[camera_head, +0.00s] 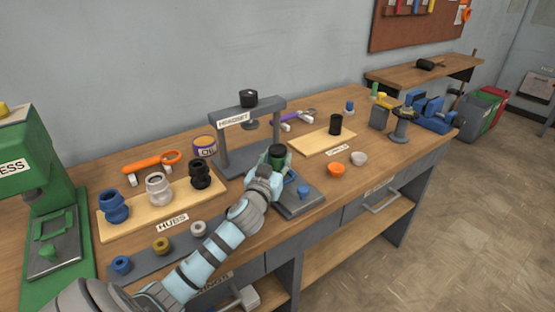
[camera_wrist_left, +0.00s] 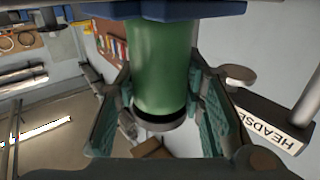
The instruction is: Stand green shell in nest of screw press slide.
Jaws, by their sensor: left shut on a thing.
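The green shell (camera_head: 277,153) is upright in my left gripper (camera_head: 275,165), in front of the grey screw press (camera_head: 221,142) labelled HEADSET. In the left wrist view the jaws (camera_wrist_left: 160,105) are shut on both sides of the green shell (camera_wrist_left: 160,65), with a dark ring at its end. The grey press slide (camera_head: 312,203) lies just right of my gripper, and a blue piece (camera_head: 303,191) shows on it. My gripper hides part of the slide. A blue part (camera_wrist_left: 190,8) borders the shell in the wrist view; I cannot tell whether they touch. My right gripper is not in view.
A wooden HUBS board (camera_head: 135,222) with several hubs is at left, beside a green press (camera_head: 60,180). A strip with rings (camera_head: 180,255) lies along the front. Another board (camera_head: 310,143) carries a black cup (camera_head: 335,124).

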